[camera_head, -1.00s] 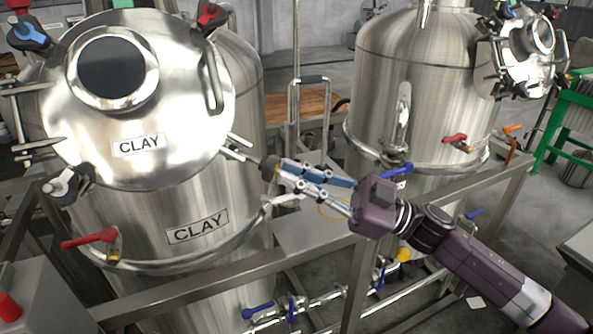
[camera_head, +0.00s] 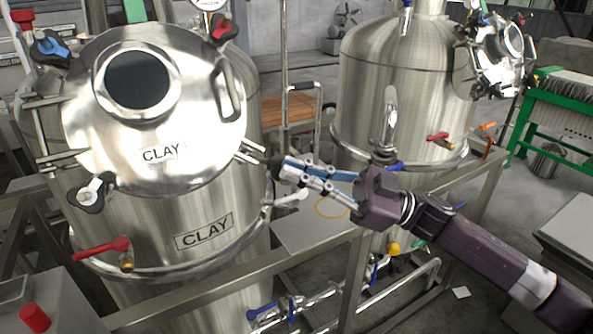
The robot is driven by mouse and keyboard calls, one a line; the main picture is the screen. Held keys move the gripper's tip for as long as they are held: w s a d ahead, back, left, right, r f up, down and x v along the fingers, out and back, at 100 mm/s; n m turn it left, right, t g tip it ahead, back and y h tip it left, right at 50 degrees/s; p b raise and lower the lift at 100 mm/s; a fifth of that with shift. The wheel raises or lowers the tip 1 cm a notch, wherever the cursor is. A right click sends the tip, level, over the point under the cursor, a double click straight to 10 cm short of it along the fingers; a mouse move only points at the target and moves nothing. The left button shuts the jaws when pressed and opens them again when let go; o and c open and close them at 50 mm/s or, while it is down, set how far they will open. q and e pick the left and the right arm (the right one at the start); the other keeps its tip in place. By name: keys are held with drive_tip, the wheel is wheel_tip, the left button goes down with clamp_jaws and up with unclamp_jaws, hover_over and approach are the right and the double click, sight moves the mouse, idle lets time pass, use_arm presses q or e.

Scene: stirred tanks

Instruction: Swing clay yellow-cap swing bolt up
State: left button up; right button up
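The clay tank's round steel lid (camera_head: 205,130) is at the left, marked CLAY. A blue-cap bolt (camera_head: 50,48), a red-cap bolt (camera_head: 223,28) and a white-cap bolt (camera_head: 92,191) sit around its rim. Steel lugs (camera_head: 250,152) stick out at the rim's lower right. A dark knob (camera_head: 274,167) shows just past them, at the fingertips of my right gripper (camera_head: 283,169). No yellow cap shows clearly; the fingers may hide it. The fingers run close together, but whether they grip the knob is unclear. My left gripper is out of view.
A red-handled valve (camera_head: 103,248) and a pale lever (camera_head: 285,197) are on the clay tank's body. A steel frame rail (camera_head: 230,283) runs below the gripper. A second tank (camera_head: 405,100) stands behind my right arm.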

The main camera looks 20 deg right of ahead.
drive_tip(key=o, duration=0.4)
drive_tip(key=shift+w+d+f, duration=0.1)
drive_tip(key=shift+w+d, duration=0.1)
drive_tip(key=shift+d, duration=0.05)
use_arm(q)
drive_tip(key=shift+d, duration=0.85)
use_arm(e)
drive_tip(key=shift+o, duration=0.2)
drive_tip(key=v, duration=1.2)
drive_tip(key=shift+w+d+f, duration=0.1)
drive_tip(key=shift+d+f, duration=0.05)
